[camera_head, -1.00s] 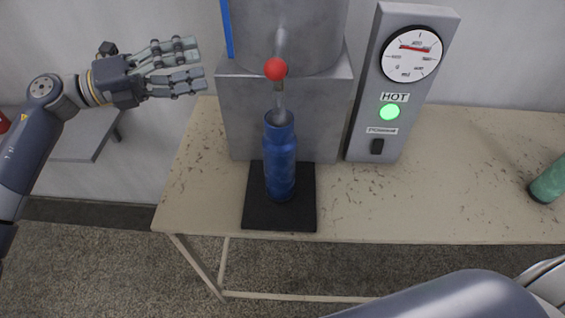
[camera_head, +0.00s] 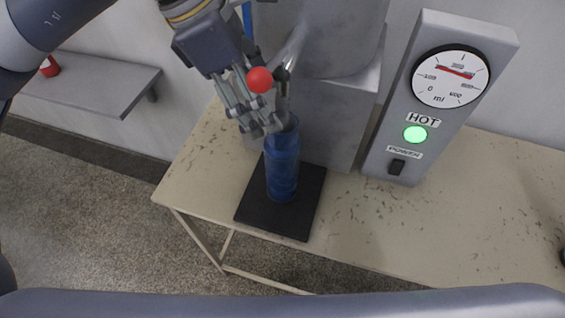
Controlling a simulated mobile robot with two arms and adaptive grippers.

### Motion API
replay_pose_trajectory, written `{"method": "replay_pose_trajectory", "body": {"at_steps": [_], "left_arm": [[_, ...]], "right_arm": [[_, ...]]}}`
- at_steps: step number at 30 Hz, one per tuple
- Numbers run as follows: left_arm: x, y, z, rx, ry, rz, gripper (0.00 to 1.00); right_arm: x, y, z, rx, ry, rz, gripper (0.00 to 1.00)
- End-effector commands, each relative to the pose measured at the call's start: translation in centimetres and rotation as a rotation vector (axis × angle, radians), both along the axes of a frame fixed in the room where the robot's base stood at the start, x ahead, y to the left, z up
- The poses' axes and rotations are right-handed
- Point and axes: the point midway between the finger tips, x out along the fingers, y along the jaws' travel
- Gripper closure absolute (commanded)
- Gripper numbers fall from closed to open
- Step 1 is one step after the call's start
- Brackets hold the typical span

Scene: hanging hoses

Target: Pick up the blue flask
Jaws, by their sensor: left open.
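The blue flask (camera_head: 283,169) stands upright on a black mat (camera_head: 258,213) on the table, below the spout of a grey dispenser. Its open top is partly covered by my left gripper (camera_head: 262,122). The left gripper comes in from the upper left with its fingers pointing down at the flask's mouth. Its fingers are spread open and hold nothing; I cannot tell whether they touch the rim. My right gripper is out of view.
The grey dispenser (camera_head: 318,115) with a red ball knob (camera_head: 259,80) stands right behind the flask. A control panel (camera_head: 398,150) with a dial, a green HOT light and a power switch is to the right. The table (camera_head: 440,235) is clear at front right.

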Motion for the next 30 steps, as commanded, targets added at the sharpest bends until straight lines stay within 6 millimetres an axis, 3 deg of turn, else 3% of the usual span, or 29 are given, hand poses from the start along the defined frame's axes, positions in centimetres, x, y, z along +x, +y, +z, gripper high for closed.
{"method": "replay_pose_trajectory", "body": {"at_steps": [4,14,23,26,30], "left_arm": [[0.0,-0.5,-0.9,-0.002,0.001,-0.003,0.35],[0.4,-2.0,-4.8,-0.001,0.004,-0.003,0.35],[0.5,-2.3,-5.8,-0.003,0.000,-0.002,0.35],[0.5,-2.3,-5.8,-0.003,0.000,-0.002,0.51],[0.5,-2.3,-5.8,-0.003,0.001,-0.003,0.83]], "right_arm": [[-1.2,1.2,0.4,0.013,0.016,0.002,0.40],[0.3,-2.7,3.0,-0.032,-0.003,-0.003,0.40],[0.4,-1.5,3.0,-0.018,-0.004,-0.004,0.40],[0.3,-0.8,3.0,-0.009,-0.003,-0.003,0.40],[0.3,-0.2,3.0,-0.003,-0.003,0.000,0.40]]}}
